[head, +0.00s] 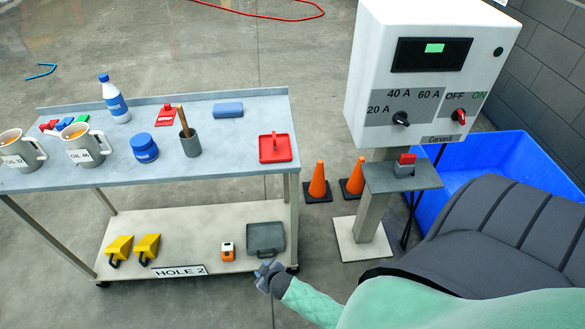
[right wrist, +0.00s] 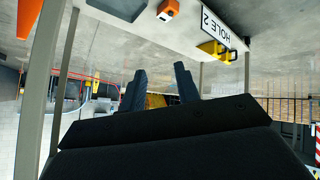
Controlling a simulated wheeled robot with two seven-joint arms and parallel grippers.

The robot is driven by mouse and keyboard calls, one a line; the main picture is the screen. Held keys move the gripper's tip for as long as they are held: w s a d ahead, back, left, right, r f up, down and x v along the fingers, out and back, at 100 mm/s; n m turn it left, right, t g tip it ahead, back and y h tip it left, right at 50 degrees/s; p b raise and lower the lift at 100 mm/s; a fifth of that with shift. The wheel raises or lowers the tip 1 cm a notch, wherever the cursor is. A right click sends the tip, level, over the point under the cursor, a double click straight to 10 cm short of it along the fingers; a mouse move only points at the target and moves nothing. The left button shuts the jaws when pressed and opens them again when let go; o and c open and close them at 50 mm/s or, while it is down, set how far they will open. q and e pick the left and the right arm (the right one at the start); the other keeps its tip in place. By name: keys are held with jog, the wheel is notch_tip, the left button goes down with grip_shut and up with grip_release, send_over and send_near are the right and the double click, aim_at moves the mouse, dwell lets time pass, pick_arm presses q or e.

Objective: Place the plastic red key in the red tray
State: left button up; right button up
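The red tray (head: 288,152) lies at the right end of the grey table top. A red piece (head: 407,159) sits upright in a grey holder on the small shelf below the control box; it looks like the plastic red key, but I cannot be sure. My right gripper (head: 268,270) is low in front of the cart, near the lower shelf's front edge and well away from both. In the right wrist view its two dark fingers (right wrist: 160,90) are apart with nothing held between them. My left gripper is not in view.
The table (head: 230,165) also holds mugs, bottles, a grey cup and a red tag (head: 166,115). The lower shelf (head: 195,225) bears yellow pieces, an orange device (head: 227,251) and a dark tray (head: 265,237). Orange cones (head: 318,182) stand between cart and control box (head: 425,60). A blue bin (head: 500,150) is right.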

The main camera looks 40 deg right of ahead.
jog(key=s+a+f+g, duration=0.1)
jog(key=s+f, duration=0.3)
jog(key=s, duration=0.4)
jog(key=s+a+f+m+g, duration=0.1)
jog(key=s+f+g, duration=0.3)
jog(key=s, duration=0.4)
jog(key=s+a+f+g, duration=0.2)
jog(key=s+f+g, duration=0.1)
jog(key=s+f, duration=0.3)
jog(key=shift+s+a+m+y, duration=0.4)
jog(key=shift+s, duration=0.85)
